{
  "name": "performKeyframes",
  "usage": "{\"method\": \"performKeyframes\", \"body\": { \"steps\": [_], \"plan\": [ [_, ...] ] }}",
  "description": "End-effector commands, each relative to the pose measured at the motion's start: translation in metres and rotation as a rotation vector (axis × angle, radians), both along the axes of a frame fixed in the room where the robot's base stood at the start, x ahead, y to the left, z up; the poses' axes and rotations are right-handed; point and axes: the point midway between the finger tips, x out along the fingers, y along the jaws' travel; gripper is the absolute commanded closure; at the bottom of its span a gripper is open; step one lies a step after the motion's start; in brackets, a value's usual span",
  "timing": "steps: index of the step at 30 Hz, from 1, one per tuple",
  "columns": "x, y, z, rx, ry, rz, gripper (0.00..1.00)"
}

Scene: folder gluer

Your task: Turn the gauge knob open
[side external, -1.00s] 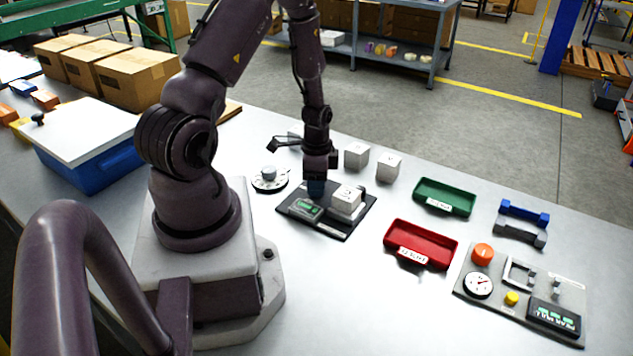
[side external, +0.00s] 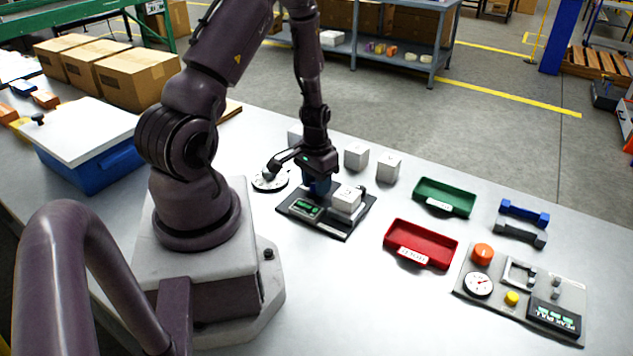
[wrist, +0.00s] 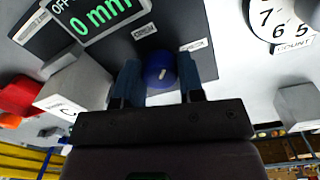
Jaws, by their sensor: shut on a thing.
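The gauge knob (wrist: 160,70) is round and blue with a short white pointer mark. It sits on a dark gauge plate (side external: 331,232), with small white labels on the plate beside it, too small to read surely. My gripper (wrist: 158,82) has its blue fingers on both sides of the knob, shut on it; in the side view my gripper (side external: 316,186) hides the knob. A display (wrist: 95,18) on the plate reads 0 mm in green. A white block (side external: 347,196) sits on the plate's right part; it also shows in the wrist view (wrist: 72,92).
A white numbered dial (side external: 268,182) stands just left of the plate. White cubes (side external: 388,168) stand behind it. A red tray (side external: 420,244) and a green tray (side external: 444,198) lie to the right, with a control panel (side external: 490,300) beyond. The front table area is clear.

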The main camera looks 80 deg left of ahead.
Motion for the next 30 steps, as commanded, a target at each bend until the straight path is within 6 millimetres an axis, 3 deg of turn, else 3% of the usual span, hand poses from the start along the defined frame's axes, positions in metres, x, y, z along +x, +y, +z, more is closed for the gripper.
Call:
{"method": "performKeyframes", "body": {
  "steps": [18,30],
  "plan": [
    [-0.0004,-0.0010,0.0010,-0.001,0.002,0.551,0.88],
    [-0.0001,-0.0012,0.0009,-0.002,0.001,0.734,0.88]
  ]
}}
